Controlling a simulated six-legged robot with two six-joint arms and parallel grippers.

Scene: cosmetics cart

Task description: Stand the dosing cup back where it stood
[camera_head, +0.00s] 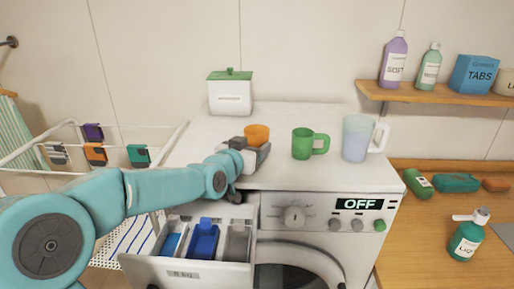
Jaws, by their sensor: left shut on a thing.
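The dosing cup, a small orange cup (257,134), is upright at the end of my left arm above the white washing machine top (285,116). My left gripper (255,151) is shut on it, and the grey gripper body hides the cup's lower part. I cannot tell whether the cup's base touches the machine top. My right gripper is not in view.
A green mug (302,144) and a clear jug (356,138) stand to the cup's right. A white box with a green lid (230,93) stands behind left. The detergent drawer (190,268) is pulled open below. The machine top behind the cup is clear.

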